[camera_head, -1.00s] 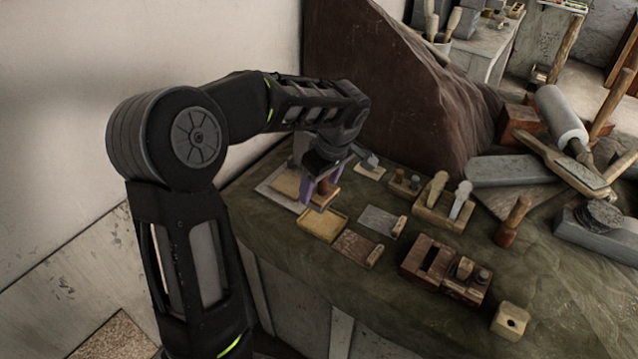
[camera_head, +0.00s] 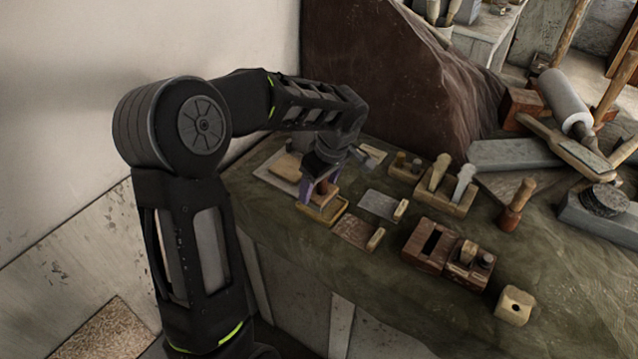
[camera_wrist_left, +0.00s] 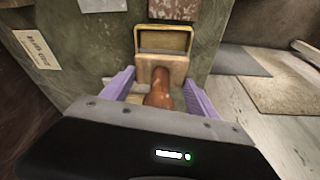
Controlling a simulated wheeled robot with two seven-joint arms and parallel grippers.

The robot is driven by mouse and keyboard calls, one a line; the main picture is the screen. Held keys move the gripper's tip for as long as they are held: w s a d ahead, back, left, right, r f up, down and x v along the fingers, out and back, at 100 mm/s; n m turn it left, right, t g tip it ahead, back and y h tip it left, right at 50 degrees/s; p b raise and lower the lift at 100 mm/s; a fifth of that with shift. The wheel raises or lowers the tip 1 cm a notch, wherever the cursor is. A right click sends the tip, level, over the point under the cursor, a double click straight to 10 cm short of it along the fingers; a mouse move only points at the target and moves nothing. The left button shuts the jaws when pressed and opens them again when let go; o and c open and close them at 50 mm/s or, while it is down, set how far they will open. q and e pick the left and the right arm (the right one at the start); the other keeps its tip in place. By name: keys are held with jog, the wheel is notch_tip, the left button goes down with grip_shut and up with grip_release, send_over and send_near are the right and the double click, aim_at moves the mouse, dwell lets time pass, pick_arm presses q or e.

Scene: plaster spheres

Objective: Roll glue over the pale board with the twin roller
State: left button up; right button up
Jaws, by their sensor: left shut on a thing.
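My left gripper (camera_head: 318,192), with purple fingers, is shut on the brown handle of the twin roller (camera_head: 329,190). In the left wrist view the gripper (camera_wrist_left: 158,88) holds this rounded handle (camera_wrist_left: 160,92), with a pale wooden head (camera_wrist_left: 165,66) beyond it. The head is at the near edge of a shallow yellowish tray (camera_wrist_left: 165,40); whether they touch cannot be told. In the head view the tray (camera_head: 326,216) is partly hidden by the gripper. The pale board (camera_head: 286,165) lies on a grey sheet (camera_head: 266,173), left of the gripper. My right gripper is not in view.
Right of the tray lie a grey plate (camera_head: 378,204) and a speckled brown plate (camera_head: 353,231). Beyond are a dark wooden block (camera_head: 428,246), a pale holed block (camera_head: 514,306) and a tool stand (camera_head: 440,198). A big brown slab (camera_head: 400,85) stands behind.

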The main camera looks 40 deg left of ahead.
pick_arm(q)
jog(key=shift+f+b, duration=0.5)
jog(key=shift+b, duration=0.05)
dwell(0.8)
jog(key=shift+s+f+b, duration=0.1)
jog(key=shift+f+b, duration=0.05)
jog(key=shift+b, duration=0.25)
dwell(1.9)
jog(key=shift+r+p, duration=1.75)
jog(key=shift+r, duration=1.9)
